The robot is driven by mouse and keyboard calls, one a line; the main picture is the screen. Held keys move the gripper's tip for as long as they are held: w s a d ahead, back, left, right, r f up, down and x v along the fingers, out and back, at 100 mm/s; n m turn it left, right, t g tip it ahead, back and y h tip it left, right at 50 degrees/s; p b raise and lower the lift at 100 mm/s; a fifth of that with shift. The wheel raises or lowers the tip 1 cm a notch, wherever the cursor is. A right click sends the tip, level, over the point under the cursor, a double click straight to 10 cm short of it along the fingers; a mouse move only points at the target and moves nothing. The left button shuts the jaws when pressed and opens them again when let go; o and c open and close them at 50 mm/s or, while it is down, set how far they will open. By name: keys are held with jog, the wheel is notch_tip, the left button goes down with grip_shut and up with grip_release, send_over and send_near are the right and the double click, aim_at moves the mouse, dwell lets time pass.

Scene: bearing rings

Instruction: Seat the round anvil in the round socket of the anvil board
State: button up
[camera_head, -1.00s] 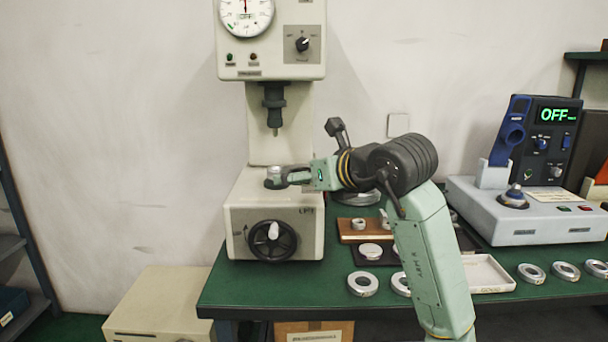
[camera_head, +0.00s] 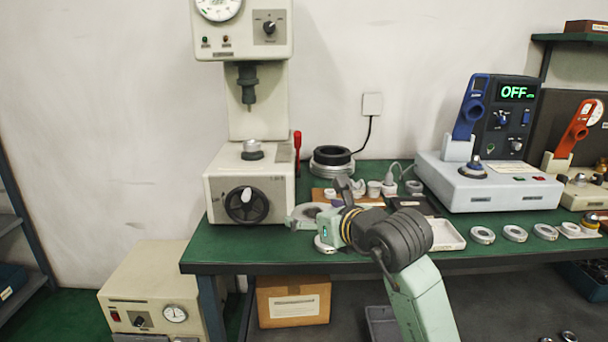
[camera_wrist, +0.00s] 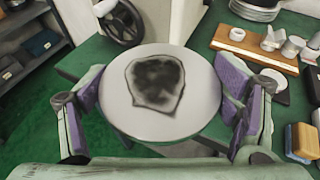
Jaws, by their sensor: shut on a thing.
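My gripper (camera_wrist: 161,88) is shut on a round, flat, light-grey disc with a dark blotch on its face, apparently the round anvil (camera_wrist: 120,105). One purple-padded finger lies on each side of it. In the head view my gripper (camera_head: 304,215) is low over the front of the green table, just right of the press. A brown wooden board (camera_wrist: 252,50), possibly the anvil board, lies at upper right in the wrist view, apart from the disc. It bears a ring and several small light pieces. I cannot make out a round socket. My arm partly hides the board (camera_head: 318,194) in the head view.
The press (camera_head: 222,190) stands at left with a silver cylinder (camera_head: 252,148) on its bed. A red-handled tool (camera_head: 297,150) stands beside it. A ring (camera_head: 325,244) lies near my gripper. A white tray (camera_head: 447,235) and several rings lie to the right.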

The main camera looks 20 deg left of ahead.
jog(key=s+d+f+m+t+h, duration=0.1)
jog(key=d+f, duration=0.3)
jog(key=f, duration=0.9)
jog(key=s+d+f+m+t+h, duration=0.1)
jog(key=d+f, duration=0.4)
jog(key=f, duration=0.9)
jog(key=s+d+f+m+t+h, duration=0.1)
jog(key=d+f+m+h, duration=0.2)
jog(key=f, duration=1.1)
jog(key=shift+s+d+f, duration=0.15)
jog(key=shift+s+d, duration=0.2)
jog(key=shift+d, duration=0.3)
jog(key=shift+d, duration=0.1)
